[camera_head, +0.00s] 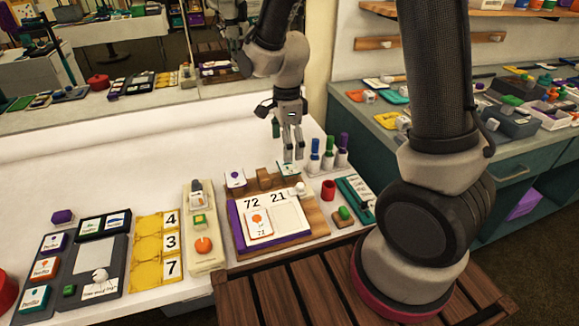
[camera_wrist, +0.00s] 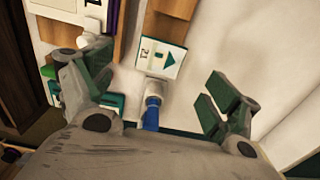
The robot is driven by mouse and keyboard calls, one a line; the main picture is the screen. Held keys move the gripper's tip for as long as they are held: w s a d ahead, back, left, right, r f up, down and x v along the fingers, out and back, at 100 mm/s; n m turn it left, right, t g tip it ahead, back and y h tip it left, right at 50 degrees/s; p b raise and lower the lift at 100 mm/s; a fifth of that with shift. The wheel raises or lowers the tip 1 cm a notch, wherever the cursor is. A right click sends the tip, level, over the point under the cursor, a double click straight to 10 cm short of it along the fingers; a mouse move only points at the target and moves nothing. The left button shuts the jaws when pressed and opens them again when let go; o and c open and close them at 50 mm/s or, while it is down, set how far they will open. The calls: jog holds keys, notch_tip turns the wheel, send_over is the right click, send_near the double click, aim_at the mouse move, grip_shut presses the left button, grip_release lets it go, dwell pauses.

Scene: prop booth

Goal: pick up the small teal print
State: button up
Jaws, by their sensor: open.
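The small teal print is a white block face with a teal triangle and the number 21, in the wrist view (camera_wrist: 160,60). It lies between my open fingers in that picture but farther off, untouched.
Blue, green and purple markers (camera_head: 328,154) stand close right of my gripper. The white table behind is clear.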

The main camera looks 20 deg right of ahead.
aim_at(288, 166)
jog(key=f, duration=0.6)
jog(key=shift+d, duration=0.2)
jog(key=shift+f, duration=0.2)
dwell(0.4)
jog(key=c, duration=0.8)
